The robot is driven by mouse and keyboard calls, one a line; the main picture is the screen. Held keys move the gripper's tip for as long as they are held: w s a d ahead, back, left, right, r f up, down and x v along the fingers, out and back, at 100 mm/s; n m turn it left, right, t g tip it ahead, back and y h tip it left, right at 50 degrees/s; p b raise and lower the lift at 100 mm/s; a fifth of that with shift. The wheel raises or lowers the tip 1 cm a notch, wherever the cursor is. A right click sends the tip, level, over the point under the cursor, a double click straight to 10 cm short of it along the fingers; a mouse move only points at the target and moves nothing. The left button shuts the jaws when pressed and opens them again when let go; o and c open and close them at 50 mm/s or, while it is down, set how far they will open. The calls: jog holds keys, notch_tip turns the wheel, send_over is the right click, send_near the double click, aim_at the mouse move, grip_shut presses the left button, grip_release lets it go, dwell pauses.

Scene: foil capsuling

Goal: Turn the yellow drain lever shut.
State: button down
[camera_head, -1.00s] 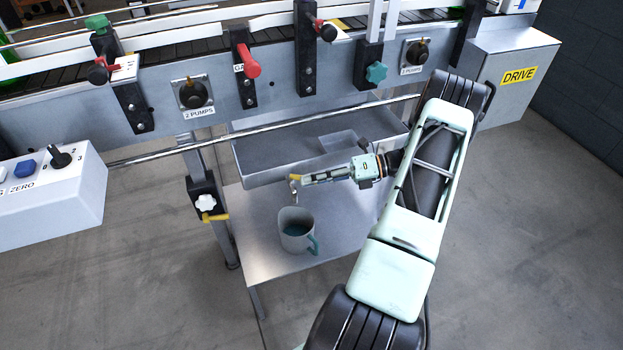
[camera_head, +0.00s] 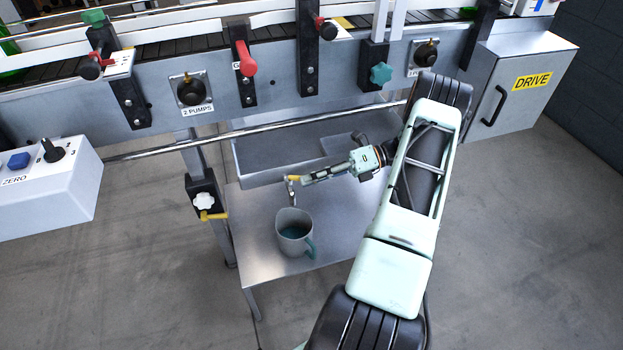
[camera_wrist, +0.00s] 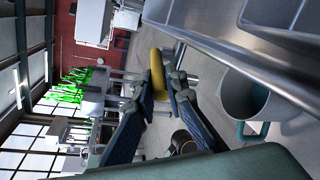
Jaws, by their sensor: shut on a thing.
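The yellow drain lever (camera_head: 292,178) sits on a small metal drain tap (camera_head: 291,192) at the front edge of the grey trough. My gripper (camera_head: 304,181) reaches it from the right, with its fingers pointing left. In the wrist view the lever (camera_wrist: 157,68) is a rounded yellow bar between my two fingertips (camera_wrist: 162,88). The gripper is shut on it. The fingers hide part of the lever, and the inside of the tap cannot be seen. A grey mug (camera_head: 294,232) with a teal handle and teal liquid stands below the tap; the mug (camera_wrist: 245,100) also shows in the wrist view.
The grey trough (camera_head: 262,165) hangs above a metal shelf (camera_head: 262,264) that holds the mug. A round rail (camera_head: 245,139) runs in front of the conveyor. Another yellow handle (camera_head: 213,216) is on the leg clamp at the left. The shelf right of the mug is clear.

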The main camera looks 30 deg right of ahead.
jog(key=c, duration=2.2)
grip_release()
jog(key=shift+c, duration=0.2)
jog(key=shift+d, duration=0.1)
jog(key=v, duration=1.2)
